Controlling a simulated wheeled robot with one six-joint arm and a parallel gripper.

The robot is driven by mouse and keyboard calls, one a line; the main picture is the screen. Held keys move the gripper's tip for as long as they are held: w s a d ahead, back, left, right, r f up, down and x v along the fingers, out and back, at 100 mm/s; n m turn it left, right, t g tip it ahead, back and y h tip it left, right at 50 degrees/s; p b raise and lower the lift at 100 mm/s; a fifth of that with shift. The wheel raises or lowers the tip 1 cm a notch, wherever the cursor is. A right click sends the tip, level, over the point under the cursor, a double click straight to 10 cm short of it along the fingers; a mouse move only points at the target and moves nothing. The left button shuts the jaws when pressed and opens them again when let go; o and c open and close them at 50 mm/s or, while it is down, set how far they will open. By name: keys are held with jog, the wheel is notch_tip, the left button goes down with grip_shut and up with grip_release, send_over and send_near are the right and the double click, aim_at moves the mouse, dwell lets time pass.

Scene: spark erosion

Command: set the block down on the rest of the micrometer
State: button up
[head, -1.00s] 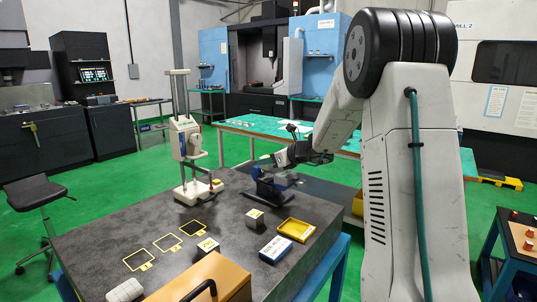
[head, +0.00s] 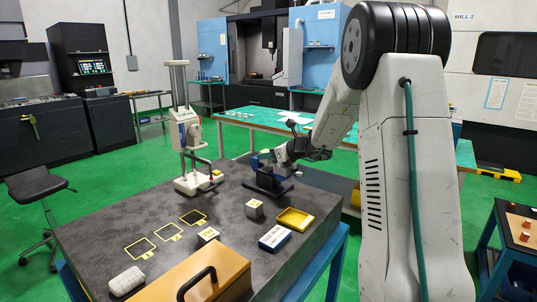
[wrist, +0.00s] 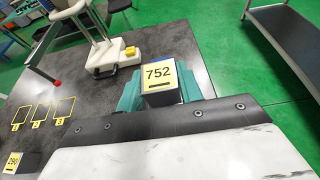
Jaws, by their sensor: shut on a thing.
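My gripper (wrist: 159,90) has its teal fingers shut on a block (wrist: 158,76), a small cube with a pale yellow-edged face marked 752. In the head view my gripper (head: 266,158) is over the far right part of the dark table. The blue micrometer on its dark stand (head: 268,188) is just below and in front of it. The arm and the micrometer partly hide the held block there. I cannot tell whether the block touches the rest. The micrometer is not clear in the wrist view.
A tall white gauge (head: 187,140) stands left of the micrometer. Nearer are a cube (head: 254,208), another cube (head: 207,235), a yellow tray (head: 296,218), a blue-and-white box (head: 274,237) and a wooden case (head: 225,272). Three outlined squares at left are empty.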

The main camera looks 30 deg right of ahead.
jog(key=shift+s+a+f, duration=0.1)
jog(key=shift+s+f, duration=0.05)
jog(key=shift+f, duration=0.45)
jog(key=shift+s+f, duration=0.1)
jog(key=shift+f, duration=0.45)
jog(key=o, duration=1.2)
jog(key=shift+c, duration=0.2)
jog(key=shift+s, duration=0.1)
jog(key=s+r, duration=0.1)
jog(key=s, duration=0.1)
jog(key=s+d+r, duration=0.1)
jog(key=r, duration=0.1)
jog(key=s+d+r, duration=0.1)
jog(key=s, duration=0.1)
jog(key=shift+s+d+r, duration=0.15)
jog(key=shift+s+d, duration=0.1)
jog(key=shift+s, duration=0.05)
jog(key=shift+s+r, duration=0.3)
